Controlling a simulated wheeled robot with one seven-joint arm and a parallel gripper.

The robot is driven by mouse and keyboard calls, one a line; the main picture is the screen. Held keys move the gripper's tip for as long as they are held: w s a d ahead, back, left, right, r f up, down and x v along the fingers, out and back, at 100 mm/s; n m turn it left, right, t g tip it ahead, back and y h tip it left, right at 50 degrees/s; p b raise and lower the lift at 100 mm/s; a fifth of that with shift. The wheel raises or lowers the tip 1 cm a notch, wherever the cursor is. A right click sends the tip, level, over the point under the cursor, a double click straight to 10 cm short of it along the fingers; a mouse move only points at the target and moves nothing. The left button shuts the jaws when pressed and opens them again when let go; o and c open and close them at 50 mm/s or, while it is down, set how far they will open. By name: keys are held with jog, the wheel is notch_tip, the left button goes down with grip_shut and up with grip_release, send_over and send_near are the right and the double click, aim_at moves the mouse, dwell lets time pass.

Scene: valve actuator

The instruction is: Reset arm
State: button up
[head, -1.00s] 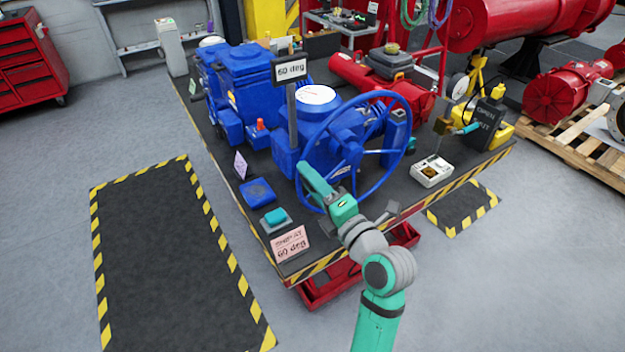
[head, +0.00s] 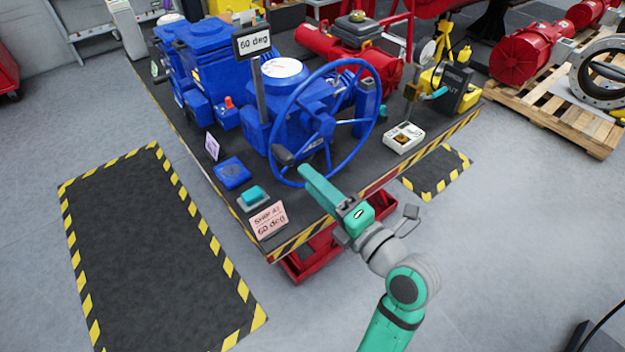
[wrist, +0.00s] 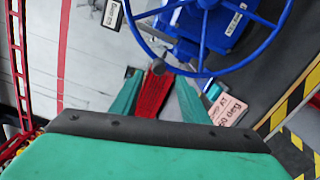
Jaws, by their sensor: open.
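The blue handwheel (head: 326,124) stands on the front of the blue valve actuator (head: 195,50). A dark grey knob (head: 284,155) shows at the wheel's lower left rim. My gripper (head: 304,170) is teal and lies just right of and below this knob in the head view, with a small gap seen between them. In the wrist view, my gripper (wrist: 158,80) has its two fingers spread with nothing held between them. The handwheel (wrist: 203,50) crosses the picture beyond the fingertips.
The black bench top (head: 395,165) has a striped edge. A pink card (head: 269,220), a teal button box (head: 252,198) and a white box (head: 404,138) sit along its front. A striped black floor mat (head: 150,250) lies left. Grey floor is open in front.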

jog(key=shift+f, duration=0.1)
jog(key=s+a+f+m+t+h, duration=0.1)
jog(key=s+f+m+h, duration=0.3)
jog(key=f+m, duration=0.6)
jog(key=s+a+f+m+h, duration=0.1)
jog(key=s+f+m+h, duration=0.3)
jog(key=f+m, duration=0.6)
jog(key=s+a+f+m+h, duration=0.1)
jog(key=s+f+m, duration=0.1)
jog(key=s, duration=0.9)
jog(key=s+a+f+m, duration=0.1)
jog(key=s+m, duration=0.4)
jog(key=s, duration=0.7)
jog(key=shift+s+a+f+g+h, duration=0.15)
jog(key=shift+a+f+g+h, duration=0.2)
jog(key=shift+f, duration=0.25)
jog(key=shift+d, duration=0.1)
jog(key=shift+c, duration=0.5)
